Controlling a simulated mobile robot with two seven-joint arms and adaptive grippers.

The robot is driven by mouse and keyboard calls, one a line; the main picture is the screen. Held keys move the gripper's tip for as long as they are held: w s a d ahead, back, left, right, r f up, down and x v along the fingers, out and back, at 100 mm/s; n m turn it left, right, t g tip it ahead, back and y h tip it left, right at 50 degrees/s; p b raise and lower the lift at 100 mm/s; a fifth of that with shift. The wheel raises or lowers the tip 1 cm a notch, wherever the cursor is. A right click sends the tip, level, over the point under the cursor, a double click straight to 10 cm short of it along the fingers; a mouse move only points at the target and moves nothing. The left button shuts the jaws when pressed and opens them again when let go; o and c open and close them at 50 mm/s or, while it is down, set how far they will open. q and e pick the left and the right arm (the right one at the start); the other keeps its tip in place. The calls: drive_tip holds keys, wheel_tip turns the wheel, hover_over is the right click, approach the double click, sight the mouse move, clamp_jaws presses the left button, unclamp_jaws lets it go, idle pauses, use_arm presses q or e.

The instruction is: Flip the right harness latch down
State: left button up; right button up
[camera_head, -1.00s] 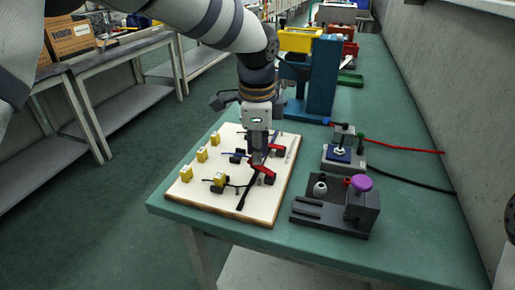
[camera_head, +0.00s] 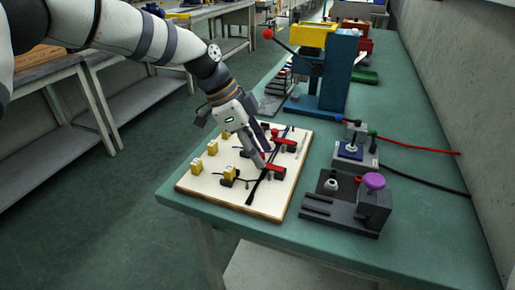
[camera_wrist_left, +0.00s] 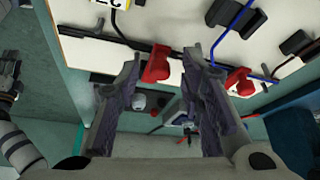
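A white harness board (camera_head: 230,203) lies on the green bench, with black cables and clips on it. Near its right edge, one red latch (camera_head: 275,171) is nearer me and another red latch (camera_head: 287,142) is farther back. Which one is the right latch I cannot tell. My left gripper (camera_head: 265,159) is tilted, fingers down over the board by the nearer latch. In the left wrist view the gripper (camera_wrist_left: 163,66) is open. One red latch (camera_wrist_left: 156,63) shows between its fingertips, another red latch (camera_wrist_left: 239,82) right of them. Contact cannot be told. My right gripper is out of view.
Yellow blocks (camera_head: 196,165) stand along the board's left side. A dark fixture with a purple knob (camera_head: 374,181) and a grey block with a blue pad (camera_head: 354,150) stand right of the board. A blue press (camera_head: 337,75) stands behind.

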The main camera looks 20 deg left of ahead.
use_arm(q)
drive_tip(key=v, duration=1.2)
